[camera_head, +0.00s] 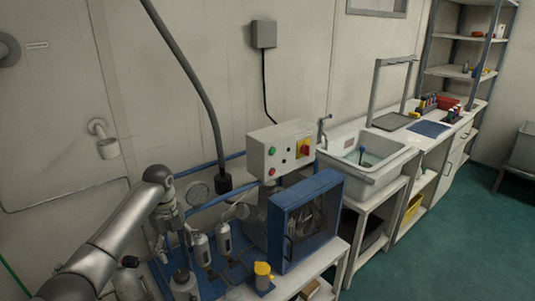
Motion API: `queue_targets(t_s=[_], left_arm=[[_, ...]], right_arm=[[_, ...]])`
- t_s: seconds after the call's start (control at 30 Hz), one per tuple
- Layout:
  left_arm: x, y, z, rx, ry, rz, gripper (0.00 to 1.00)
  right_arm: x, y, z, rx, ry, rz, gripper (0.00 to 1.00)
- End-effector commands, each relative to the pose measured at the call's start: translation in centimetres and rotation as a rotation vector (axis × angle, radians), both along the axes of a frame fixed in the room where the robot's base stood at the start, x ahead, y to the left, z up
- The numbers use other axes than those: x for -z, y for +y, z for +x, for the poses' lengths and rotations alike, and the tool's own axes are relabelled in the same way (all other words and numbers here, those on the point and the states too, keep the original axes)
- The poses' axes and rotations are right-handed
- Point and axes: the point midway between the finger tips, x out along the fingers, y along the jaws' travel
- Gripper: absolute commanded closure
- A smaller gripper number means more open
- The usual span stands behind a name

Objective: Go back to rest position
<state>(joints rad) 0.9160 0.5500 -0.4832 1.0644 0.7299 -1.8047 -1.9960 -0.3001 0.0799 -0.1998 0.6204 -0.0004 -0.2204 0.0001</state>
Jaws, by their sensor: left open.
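My left arm comes in from the left, and its left gripper (172,237) points down over the left part of the blue panel base (236,272). The gripper is open and small in the picture; I see nothing held in it. Two pale cylinders, a nearer one (201,250) and a farther one (224,238), stand just right of it. A round gauge (197,193) is behind it. I cannot tell whether the fingers touch any fitting. My right gripper is out of view.
A blue-framed box (307,220) and a control box (282,151) with coloured buttons stand right of the gripper. A yellow-capped part (263,274) is at the bench front. A sink (367,158) and shelves (470,40) lie farther right. The green floor (450,240) at right is clear.

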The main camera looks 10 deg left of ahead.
Motion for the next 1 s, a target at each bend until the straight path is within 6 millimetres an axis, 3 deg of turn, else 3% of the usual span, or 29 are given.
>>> queue_targets(t_s=[0.13, 0.27, 0.4, 0.53, 0.73, 0.9, 1.0], left_arm=[[3.0, -2.3, -1.4, -0.053, 0.002, 0.010, 0.33], [7.4, -6.2, -4.3, -0.178, -0.016, 0.015, 0.33], [11.3, -10.5, -8.5, -0.368, -0.052, -0.006, 0.33], [13.6, -13.9, -13.0, -0.573, -0.084, -0.048, 0.33], [14.9, -17.5, -20.3, -0.946, -0.118, -0.137, 0.33], [13.9, -18.5, -25.8, -1.279, -0.140, -0.208, 0.33], [13.1, -18.5, -27.9, -1.427, -0.150, -0.238, 0.33]], right_arm=[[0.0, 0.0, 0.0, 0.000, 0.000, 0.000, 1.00], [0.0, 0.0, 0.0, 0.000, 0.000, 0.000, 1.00], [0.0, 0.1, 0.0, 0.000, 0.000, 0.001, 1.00], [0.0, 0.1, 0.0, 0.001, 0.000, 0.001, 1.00], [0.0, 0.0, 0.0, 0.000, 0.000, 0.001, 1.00], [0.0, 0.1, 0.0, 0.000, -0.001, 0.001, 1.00], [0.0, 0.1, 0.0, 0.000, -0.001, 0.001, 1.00]])
